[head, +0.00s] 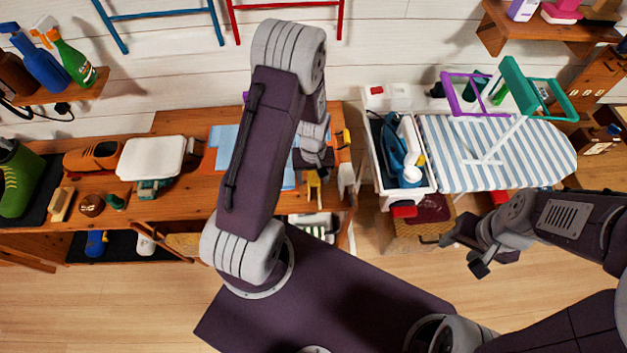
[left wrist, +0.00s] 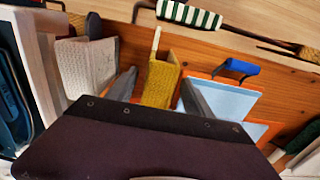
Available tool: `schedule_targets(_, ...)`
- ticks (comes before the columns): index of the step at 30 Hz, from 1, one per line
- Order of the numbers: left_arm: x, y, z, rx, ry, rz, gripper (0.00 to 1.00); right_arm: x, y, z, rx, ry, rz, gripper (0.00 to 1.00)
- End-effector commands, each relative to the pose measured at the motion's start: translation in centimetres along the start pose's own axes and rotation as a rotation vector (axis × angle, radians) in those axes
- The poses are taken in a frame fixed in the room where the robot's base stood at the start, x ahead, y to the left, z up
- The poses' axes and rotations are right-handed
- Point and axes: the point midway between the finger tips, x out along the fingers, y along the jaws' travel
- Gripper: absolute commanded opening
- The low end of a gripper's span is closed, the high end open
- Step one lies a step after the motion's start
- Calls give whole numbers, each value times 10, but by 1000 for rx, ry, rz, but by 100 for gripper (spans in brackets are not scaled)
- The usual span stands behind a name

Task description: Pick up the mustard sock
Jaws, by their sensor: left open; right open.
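The mustard sock (left wrist: 158,84) is a knitted, dark yellow piece in the middle of the left wrist view. In the head view a small part of it (head: 313,190) shows at the front of the wooden bench, below my left gripper (head: 315,170). My left gripper (left wrist: 158,92) is open, with one finger on each side of the sock. I cannot tell whether the fingers touch it. My left arm hides part of the bench in the head view. My right gripper (head: 463,254) is open and empty, above the floor at the right.
A white knitted piece (left wrist: 87,66) is close beside one left finger. Light blue sheets (left wrist: 222,100) lie on the other side. The wooden bench (head: 195,205) also bears a brown shoe (head: 93,156) and a white pad (head: 152,158). A striped ironing board (head: 545,152) stands right.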

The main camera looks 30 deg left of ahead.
Motion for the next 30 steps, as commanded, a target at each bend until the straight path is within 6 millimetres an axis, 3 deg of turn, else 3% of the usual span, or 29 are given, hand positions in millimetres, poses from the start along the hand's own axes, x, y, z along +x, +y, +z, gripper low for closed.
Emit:
schedule_targets(5,26,1,0,0,-2,-1,60,-3,0,0,0,0,0,51)
schedule_targets(12,30,1,-1,0,1,1,60,-3,0,0,0,0,0,51)
schedule_targets(13,30,1,-1,0,1,1,57,-3,0,0,0,0,0,51)
schedule_targets(19,30,1,-1,0,1,1,2,-3,0,0,0,0,0,51)
schedule_targets(30,20,1,-2,0,3,1,0,-3,0,0,0,0,0,51)
